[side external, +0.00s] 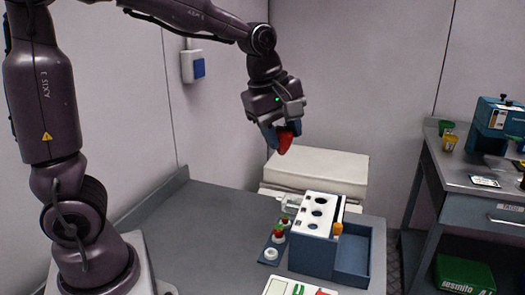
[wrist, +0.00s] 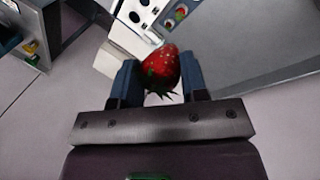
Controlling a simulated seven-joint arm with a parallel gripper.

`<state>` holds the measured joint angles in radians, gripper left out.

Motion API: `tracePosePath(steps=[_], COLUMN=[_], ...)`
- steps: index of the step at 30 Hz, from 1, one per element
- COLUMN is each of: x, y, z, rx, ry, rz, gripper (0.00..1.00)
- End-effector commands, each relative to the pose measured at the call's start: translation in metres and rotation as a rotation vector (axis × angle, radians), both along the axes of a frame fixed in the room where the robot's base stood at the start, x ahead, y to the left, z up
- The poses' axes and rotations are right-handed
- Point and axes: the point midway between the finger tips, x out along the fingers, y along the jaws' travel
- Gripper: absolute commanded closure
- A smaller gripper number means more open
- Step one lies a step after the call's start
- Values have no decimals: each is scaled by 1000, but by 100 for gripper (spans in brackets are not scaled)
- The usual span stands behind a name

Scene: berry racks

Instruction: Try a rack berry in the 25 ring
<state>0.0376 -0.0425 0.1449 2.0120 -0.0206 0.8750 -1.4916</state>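My gripper (side external: 279,134) is raised above the table and shut on a red strawberry (side external: 285,141). In the wrist view the strawberry (wrist: 161,68) sits between the two blue fingers, its green leaves toward the palm. The white ring gauge block (side external: 318,213), with several dark round holes, stands on the table below and to the right of my gripper. Number marks on it are too small to read. A small dark rack (side external: 266,262) left of the block holds red berries (side external: 279,235) in white cups; its nearest cup (side external: 271,254) looks empty.
A blue-grey open bin (side external: 352,262) adjoins the block on the right, with an orange item (side external: 338,229) at the block's edge. A white panel (side external: 290,287) lies at the front. The grey table (side external: 205,225) is clear on the left. A white box (side external: 316,170) stands behind.

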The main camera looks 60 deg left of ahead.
Motion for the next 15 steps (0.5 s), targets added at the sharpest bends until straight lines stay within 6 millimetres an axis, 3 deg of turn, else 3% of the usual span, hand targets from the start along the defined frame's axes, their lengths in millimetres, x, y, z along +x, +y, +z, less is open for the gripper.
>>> tracePosePath(steps=[9,15], x=[101,145], y=[59,100], z=[7,-2], rx=[-3,-4], ry=[4,3], rz=[2,-5], gripper=[64,64])
